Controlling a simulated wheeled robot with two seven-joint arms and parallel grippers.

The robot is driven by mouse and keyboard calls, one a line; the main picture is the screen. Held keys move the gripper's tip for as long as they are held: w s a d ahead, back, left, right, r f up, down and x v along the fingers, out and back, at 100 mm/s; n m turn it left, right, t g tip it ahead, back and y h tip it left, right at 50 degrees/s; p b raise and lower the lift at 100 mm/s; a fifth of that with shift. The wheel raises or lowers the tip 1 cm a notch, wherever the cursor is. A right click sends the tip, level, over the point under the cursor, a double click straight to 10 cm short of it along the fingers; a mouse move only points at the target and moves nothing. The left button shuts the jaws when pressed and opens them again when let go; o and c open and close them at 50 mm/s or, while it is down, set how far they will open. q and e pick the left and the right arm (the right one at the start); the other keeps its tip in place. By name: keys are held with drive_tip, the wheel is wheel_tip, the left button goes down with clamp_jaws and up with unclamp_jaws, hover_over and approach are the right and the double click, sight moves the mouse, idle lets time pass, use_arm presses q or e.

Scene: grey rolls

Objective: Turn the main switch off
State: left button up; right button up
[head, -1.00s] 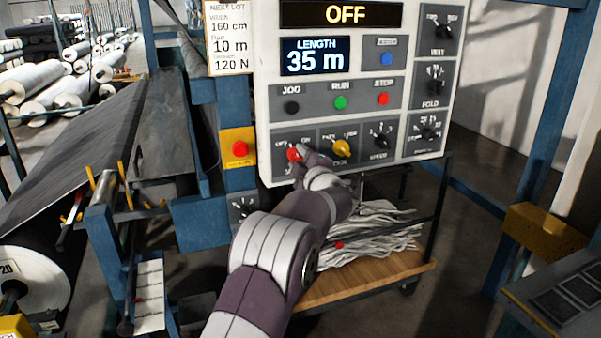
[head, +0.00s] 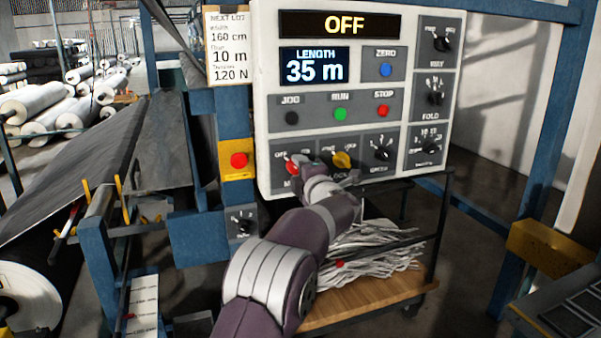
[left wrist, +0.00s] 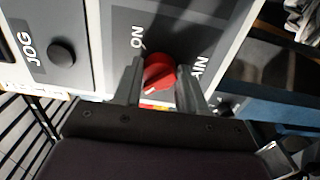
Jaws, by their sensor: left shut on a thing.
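The main switch is a red knob (head: 291,166) at the lower left of the control panel, and it also shows in the left wrist view (left wrist: 158,70). My left gripper (left wrist: 160,82) is shut on the knob, one finger on each side. In the head view the left gripper (head: 306,170) partly covers the switch and its label. In the left wrist view the ON label (left wrist: 137,37) lies above the knob, and the knob's white mark points down and left, away from ON. The panel display (head: 344,25) reads OFF. My right gripper is not in view.
A yellow knob (head: 341,160) sits just right of my gripper. Green (head: 340,114) and red (head: 384,111) buttons are above it. A red button on a yellow box (head: 238,160) is at the left. A cart (head: 375,300) with pale strips stands below.

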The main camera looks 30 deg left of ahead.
use_arm(q)
drive_tip(key=shift+f, duration=0.2)
drive_tip(key=o, duration=0.8)
drive_tip(key=shift+c, duration=0.2)
drive_tip(key=o, duration=0.3)
drive_tip(key=shift+s+r, duration=0.1)
drive_tip(key=shift+r, duration=0.05)
drive_tip(key=b+v, duration=0.2)
drive_tip(key=v, duration=1)
drive_tip(key=shift+s+d, duration=0.2)
drive_tip(key=shift+d, duration=0.05)
